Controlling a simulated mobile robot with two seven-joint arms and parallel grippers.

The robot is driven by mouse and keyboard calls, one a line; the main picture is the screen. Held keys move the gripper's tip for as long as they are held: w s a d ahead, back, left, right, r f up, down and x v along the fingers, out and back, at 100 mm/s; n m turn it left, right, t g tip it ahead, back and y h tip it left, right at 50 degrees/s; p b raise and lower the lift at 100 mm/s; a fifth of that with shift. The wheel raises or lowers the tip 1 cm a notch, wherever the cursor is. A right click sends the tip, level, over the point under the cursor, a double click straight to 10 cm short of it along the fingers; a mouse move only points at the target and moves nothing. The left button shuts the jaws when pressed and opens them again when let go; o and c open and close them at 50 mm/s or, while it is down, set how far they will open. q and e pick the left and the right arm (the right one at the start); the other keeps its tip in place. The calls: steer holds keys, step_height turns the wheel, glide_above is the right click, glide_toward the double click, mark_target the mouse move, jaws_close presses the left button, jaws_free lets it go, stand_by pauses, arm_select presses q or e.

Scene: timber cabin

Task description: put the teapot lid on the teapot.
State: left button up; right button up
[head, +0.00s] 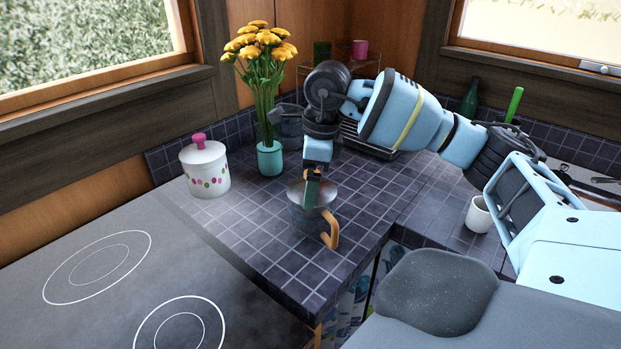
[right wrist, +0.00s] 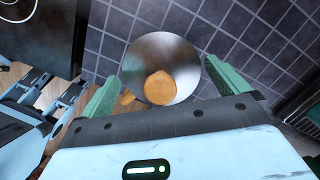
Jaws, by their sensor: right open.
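The teapot (head: 306,218), a dark metallic pot with an orange handle (head: 330,232), stands upright on the tiled counter. The lid (right wrist: 174,52), a round steel disc with an orange knob (right wrist: 160,88), lies over the teapot's top in the right wrist view. Its steel edge also shows in the head view (head: 297,190). A bit of the pot's handle pokes out beside the lid. My right gripper (right wrist: 162,84) is open above the lid, its green fingers on either side, apart from the knob. The gripper hides part of the lid in the head view. My left gripper is not in view.
A white dotted jar (head: 206,170) and a teal vase (head: 270,158) with yellow flowers stand behind the teapot to the left. A white mug (head: 479,214) stands at the right. The cooktop (head: 130,275) fills the left front. Tiles between jar and teapot are clear.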

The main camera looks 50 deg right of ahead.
steer(key=r, duration=0.7)
steer(key=shift+s+d+r, duration=0.2)
steer(key=shift+s+d, duration=0.15)
steer(key=shift+s, duration=0.05)
stand_by(0.4)
